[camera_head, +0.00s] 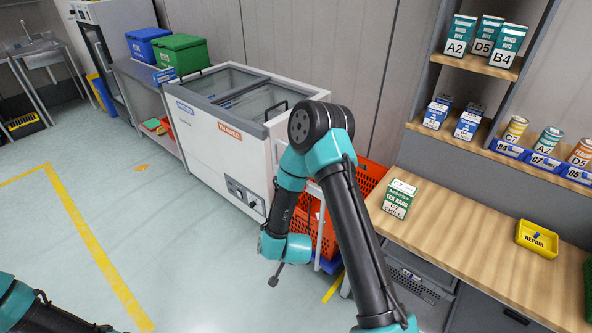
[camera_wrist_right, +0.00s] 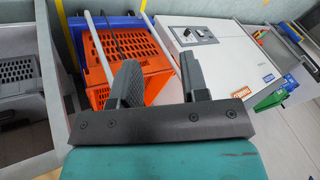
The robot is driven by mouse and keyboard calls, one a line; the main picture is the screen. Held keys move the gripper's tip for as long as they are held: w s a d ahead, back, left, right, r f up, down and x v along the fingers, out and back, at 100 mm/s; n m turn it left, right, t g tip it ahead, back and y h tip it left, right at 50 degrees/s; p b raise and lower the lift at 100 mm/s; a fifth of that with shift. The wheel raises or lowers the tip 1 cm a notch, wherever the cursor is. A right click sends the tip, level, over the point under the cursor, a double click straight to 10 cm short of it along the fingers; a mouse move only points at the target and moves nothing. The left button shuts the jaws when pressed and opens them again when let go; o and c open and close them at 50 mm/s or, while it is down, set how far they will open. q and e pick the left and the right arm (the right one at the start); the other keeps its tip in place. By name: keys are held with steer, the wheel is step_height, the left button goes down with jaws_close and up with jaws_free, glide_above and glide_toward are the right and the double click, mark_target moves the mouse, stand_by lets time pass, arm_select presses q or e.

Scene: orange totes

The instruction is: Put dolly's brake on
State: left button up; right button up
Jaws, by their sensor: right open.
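The dolly shows as a low blue base (camera_head: 328,263) under orange totes (camera_head: 372,176), beside the chest freezer, with a pale upright handle. In the right wrist view the blue base (camera_wrist_right: 122,22) lies behind an orange tote (camera_wrist_right: 150,62) and pale handle bars. I cannot make out the brake. My right gripper (camera_head: 273,279) points down on the freezer side of the totes, partly hidden by its own wrist. Its two fingers (camera_wrist_right: 162,84) are apart with nothing held between them. Only part of my left arm shows at the lower left; its gripper is out of view.
The white chest freezer (camera_head: 218,142) stands left of the totes. A wooden counter (camera_head: 470,246) is on the right, with a tea box (camera_head: 398,199) and a yellow repair bin (camera_head: 537,238). The floor (camera_head: 150,200) at left is clear, with yellow lines.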

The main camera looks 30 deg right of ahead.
steer(key=w+d+r+m+t+h, duration=0.2)
steer(key=w+r+m+h, duration=0.2)
steer(key=w+m, duration=0.25)
steer(key=w+d+r+m+t+h, duration=0.2)
steer(key=w+r+m+h, duration=0.25)
steer(key=w, duration=0.35)
step_height(320, 180, up, 10)
steer(key=w+m+g+h, duration=0.2)
steer(key=m+g+h, duration=0.2)
steer(key=m, duration=0.9)
steer(key=h, duration=0.3)
steer(key=shift+w+a+f+g, duration=0.15)
steer(key=shift+w+f+g, duration=0.05)
steer(key=shift+f+g, duration=0.1)
steer(key=x, duration=1.7)
steer(key=shift+d, duration=0.25)
jaws_close()
